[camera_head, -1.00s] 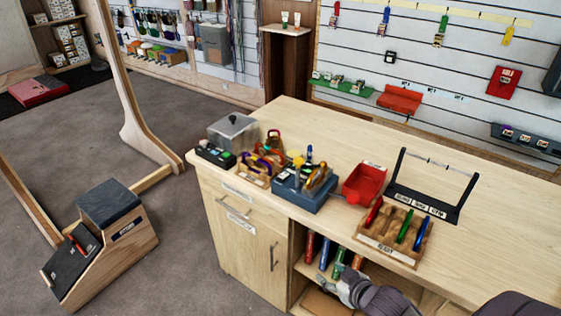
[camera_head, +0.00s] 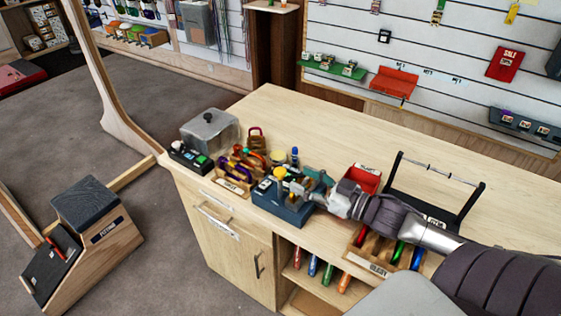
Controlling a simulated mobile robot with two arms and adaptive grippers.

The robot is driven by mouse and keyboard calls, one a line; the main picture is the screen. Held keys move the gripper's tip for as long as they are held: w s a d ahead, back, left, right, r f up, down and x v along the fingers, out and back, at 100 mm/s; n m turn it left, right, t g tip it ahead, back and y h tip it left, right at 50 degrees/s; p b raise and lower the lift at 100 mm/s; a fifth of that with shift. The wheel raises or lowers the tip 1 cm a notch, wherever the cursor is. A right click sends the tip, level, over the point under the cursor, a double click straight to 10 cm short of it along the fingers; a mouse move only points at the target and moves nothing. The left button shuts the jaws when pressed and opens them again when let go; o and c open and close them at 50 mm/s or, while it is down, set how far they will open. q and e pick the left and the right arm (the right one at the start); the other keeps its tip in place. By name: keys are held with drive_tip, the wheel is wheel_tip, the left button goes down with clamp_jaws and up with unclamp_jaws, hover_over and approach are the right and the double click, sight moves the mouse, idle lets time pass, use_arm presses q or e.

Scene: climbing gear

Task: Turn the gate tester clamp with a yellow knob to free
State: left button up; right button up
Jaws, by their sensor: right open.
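The gate tester (camera_head: 283,211) is a blue-grey box near the front edge of the wooden counter. A yellow knob (camera_head: 280,172) shows at its top, close to the fingers of my right gripper (camera_head: 300,187). A blue-topped part (camera_head: 295,154) stands behind it. My right gripper reaches in from the right over the tester, open, with its fingers around the upper parts of the box. I cannot tell whether they touch the knob. The gripper hides part of the tester's top, and the clamp's setting is not readable. My left gripper is out of view.
A tray of carabiners (camera_head: 233,187) stands left of the tester, with a clear-lidded box (camera_head: 210,131) behind. A red bin (camera_head: 367,176) and a black frame (camera_head: 465,216) stand to the right. My right arm covers part of a wooden rack (camera_head: 351,259). The counter's back is clear.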

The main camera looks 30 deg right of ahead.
sight(285, 172)
drive_tip(key=shift+w+a+r, duration=0.15)
drive_tip(key=shift+w+a, duration=0.05)
drive_tip(key=shift+w, duration=0.1)
drive_tip(key=shift+w+a+r+p, duration=0.15)
drive_tip(key=shift+w+a+p, duration=0.05)
drive_tip(key=shift+w+a, duration=0.35)
drive_tip(key=shift+w+a+r+p, duration=0.2)
drive_tip(key=shift+w+a, duration=0.25)
drive_tip(key=shift+w, duration=0.15)
drive_tip(key=shift+w+a+f, duration=0.1)
drive_tip(key=shift+w+f, duration=0.05)
drive_tip(key=shift+w, duration=0.4)
drive_tip(key=shift+w+a+f, duration=0.1)
drive_tip(key=shift+w, duration=0.45)
drive_tip(key=shift+w+a+p, duration=0.1)
drive_tip(key=shift+w+p, duration=0.2)
drive_tip(key=shift+w, duration=0.05)
drive_tip(key=shift+w+a, duration=0.15)
drive_tip(key=shift+a, duration=0.05)
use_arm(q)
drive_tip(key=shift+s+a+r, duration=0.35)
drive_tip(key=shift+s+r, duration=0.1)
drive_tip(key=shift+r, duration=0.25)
use_arm(e)
drive_tip(key=shift+f, duration=0.1)
drive_tip(key=shift+c, duration=0.3)
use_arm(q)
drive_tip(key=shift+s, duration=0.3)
use_arm(e)
clamp_jaws()
